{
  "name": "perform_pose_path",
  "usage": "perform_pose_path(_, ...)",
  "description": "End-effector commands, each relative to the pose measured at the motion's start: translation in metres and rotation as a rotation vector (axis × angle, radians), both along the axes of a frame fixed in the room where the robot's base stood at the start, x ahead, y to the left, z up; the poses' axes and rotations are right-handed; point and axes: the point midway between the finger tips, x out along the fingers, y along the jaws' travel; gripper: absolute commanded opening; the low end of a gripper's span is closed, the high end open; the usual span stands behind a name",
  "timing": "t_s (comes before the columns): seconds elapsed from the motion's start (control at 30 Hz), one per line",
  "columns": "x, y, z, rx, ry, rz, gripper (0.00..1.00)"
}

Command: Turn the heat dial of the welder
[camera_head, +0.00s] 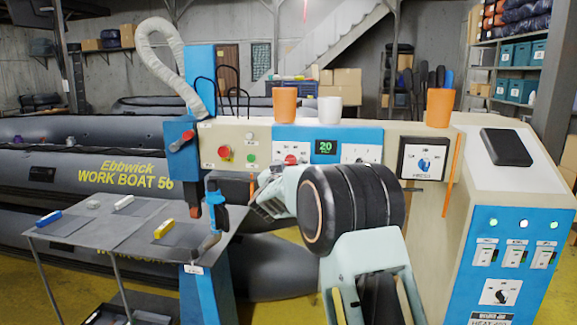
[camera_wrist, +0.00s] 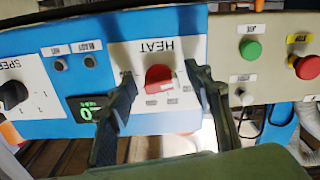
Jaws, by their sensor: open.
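The welder (camera_head: 230,140) is a long cream and blue machine. Its red heat dial (camera_head: 291,160) is on the blue panel, left of a green display reading 20. The wrist view shows the panel upside down, with the red dial (camera_wrist: 158,77) under the HEAT label. My gripper (camera_wrist: 161,82) is open, with one finger on each side of the dial in that view; I cannot tell whether either touches it. In the head view my gripper (camera_head: 262,198) is just below and left of the dial, partly hidden by my arm.
A green button (camera_wrist: 250,49) and a red button (camera_wrist: 306,67) sit beside the heat panel. A black speed knob (camera_wrist: 13,94) is on the other side. Orange cups (camera_head: 284,104) and a white cup (camera_head: 329,110) stand on top. A grey side table (camera_head: 120,235) is at left.

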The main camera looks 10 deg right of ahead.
Motion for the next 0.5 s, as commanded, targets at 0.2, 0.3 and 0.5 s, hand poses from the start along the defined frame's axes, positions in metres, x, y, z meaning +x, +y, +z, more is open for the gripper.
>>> perform_pose_path(0.2,-0.0002,0.0,0.0002,0.0,0.0,0.0,0.3)
perform_pose_path(0.3,-0.0003,0.0,0.0003,0.0,0.0,0.0,0.2)
perform_pose_path(0.5,-0.0003,0.0001,0.0004,0.001,-0.001,0.0,0.05)
